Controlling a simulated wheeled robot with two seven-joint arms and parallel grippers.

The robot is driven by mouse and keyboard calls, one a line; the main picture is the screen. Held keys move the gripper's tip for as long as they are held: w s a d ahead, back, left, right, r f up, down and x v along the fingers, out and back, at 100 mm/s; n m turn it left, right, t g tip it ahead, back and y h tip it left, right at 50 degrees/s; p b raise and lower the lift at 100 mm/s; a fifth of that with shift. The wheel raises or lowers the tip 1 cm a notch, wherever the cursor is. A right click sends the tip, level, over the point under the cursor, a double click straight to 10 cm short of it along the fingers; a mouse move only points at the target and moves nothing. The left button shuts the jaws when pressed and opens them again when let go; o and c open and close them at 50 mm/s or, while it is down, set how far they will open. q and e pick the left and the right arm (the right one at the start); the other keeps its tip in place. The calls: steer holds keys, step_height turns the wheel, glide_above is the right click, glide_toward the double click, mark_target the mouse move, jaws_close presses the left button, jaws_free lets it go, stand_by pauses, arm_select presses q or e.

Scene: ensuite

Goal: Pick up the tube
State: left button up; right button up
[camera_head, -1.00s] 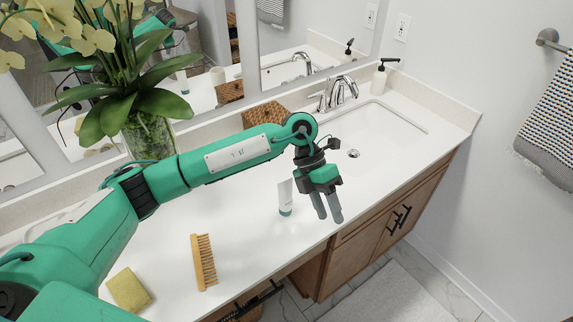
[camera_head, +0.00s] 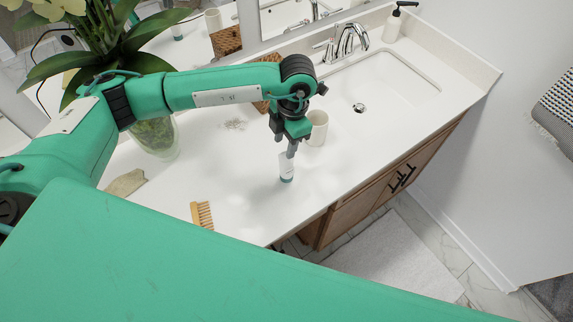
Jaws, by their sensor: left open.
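The tube (camera_head: 286,169) is small and white with a dark teal cap at its lower end. It stands upright on the white counter (camera_head: 350,150), left of the sink. My left gripper (camera_head: 290,150) points down right above the tube, with its fingers at the tube's top. The fingers overlap in this view, so I cannot tell whether they touch the tube. The gripper is open. My right gripper is not in view.
A white cup (camera_head: 317,128) stands close to the right of my left gripper. A woven basket (camera_head: 265,90) is behind the arm. A wooden brush (camera_head: 202,214) and a sponge (camera_head: 125,182) lie to the left. The sink (camera_head: 385,92) is at the right.

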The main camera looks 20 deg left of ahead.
mark_target(286, 165)
arm_select(q)
steer(key=shift+f, duration=0.15)
steer(key=shift+s+d+f+p, duration=0.15)
steer(key=shift+f+p, duration=0.1)
steer(key=shift+p, duration=0.3)
step_height(286, 165, down, 4)
steer(key=shift+s+p, duration=0.15)
steer(key=shift+p, duration=1.05)
steer(key=shift+f, duration=0.2)
steer(key=shift+c, duration=0.9)
jaws_close()
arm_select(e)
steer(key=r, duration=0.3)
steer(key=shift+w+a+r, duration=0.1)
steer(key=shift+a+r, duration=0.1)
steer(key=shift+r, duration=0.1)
